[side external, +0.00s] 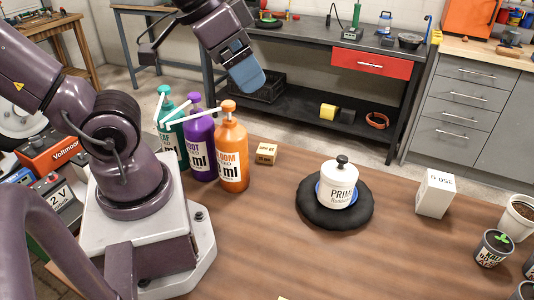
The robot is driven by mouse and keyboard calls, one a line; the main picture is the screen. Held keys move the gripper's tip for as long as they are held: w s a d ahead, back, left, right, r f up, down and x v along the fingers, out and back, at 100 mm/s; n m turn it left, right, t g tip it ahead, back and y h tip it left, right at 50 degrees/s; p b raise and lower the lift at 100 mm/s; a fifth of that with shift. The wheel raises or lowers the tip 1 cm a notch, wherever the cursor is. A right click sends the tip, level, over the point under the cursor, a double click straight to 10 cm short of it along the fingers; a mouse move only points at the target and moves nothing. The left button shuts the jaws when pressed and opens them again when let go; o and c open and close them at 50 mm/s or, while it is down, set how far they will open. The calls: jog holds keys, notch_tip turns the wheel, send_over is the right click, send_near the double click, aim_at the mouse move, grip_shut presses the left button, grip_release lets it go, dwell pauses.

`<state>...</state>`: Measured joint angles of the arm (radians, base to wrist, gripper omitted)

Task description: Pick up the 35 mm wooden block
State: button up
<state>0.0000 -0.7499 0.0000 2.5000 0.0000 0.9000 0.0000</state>
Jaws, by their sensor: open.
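A small light-wood block (266,153) with a dark printed label sits on the brown table, just right of the orange pump bottle. Its label is too small to read, so I cannot confirm its size. My gripper (246,82) hangs in the air in the upper middle of the view, appearing above the block and apart from it. The gripper is open, with a blue fingertip facing the camera; the other finger is hidden behind it. Nothing shows between the fingers.
Green (171,130), purple (200,140) and orange (232,150) pump bottles stand close left of the block. A white canister (338,184) sits on a black round base (308,208). A pale box (435,194) and potted plants (494,247) stand right. The front middle table is mostly clear.

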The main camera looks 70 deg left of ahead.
jog(key=n+g, duration=0.6)
jog(key=n, duration=2.3)
send_over(267, 149)
notch_tip(267, 149, down, 22)
jog(key=shift+n, duration=0.3)
jog(key=f, duration=0.6)
jog(key=shift+s+a+f, duration=0.15)
jog(key=shift+a+f, duration=0.15)
jog(key=shift+f, duration=0.1)
jog(key=shift+d+f, duration=0.15)
jog(key=shift+f, duration=1.4)
jog(key=shift+d+f, duration=0.1)
jog(key=shift+f, duration=1.45)
jog(key=c, duration=1)
